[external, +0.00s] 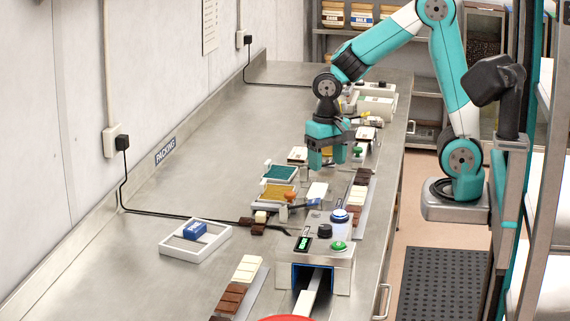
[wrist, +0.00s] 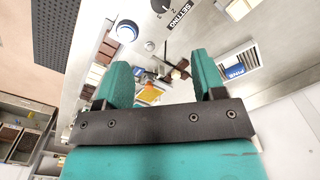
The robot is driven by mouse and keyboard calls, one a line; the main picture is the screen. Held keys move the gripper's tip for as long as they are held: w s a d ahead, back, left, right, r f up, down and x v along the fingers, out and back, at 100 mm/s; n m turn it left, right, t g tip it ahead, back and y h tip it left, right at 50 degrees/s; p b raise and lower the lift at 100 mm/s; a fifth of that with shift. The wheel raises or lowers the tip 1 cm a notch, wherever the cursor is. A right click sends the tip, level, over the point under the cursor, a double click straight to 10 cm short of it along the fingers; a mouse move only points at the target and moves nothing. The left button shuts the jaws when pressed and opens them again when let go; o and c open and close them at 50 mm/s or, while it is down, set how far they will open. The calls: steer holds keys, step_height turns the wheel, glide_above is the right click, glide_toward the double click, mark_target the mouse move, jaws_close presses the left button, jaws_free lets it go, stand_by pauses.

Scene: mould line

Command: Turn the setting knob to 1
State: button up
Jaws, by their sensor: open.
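The setting knob (external: 325,231) is a small black knob on top of the metal machine (external: 342,268) at the front of the counter. It sits between a blue button (external: 340,215) and a green button (external: 338,246). My gripper (external: 328,163) is open and empty above the counter, well behind the machine and apart from the knob. Its two teal fingers also show in the wrist view (wrist: 161,68).
A white tray (external: 175,251) stands left. The counter's left side is mostly clear.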

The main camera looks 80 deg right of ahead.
steer(key=p, duration=0.1)
glide_toward(325, 226)
step_height(325, 226, down, 9)
steer(key=shift+a+f, duration=0.1)
steer(key=shift+f, duration=0.1)
stand_by(0.3)
steer(key=c, duration=0.9)
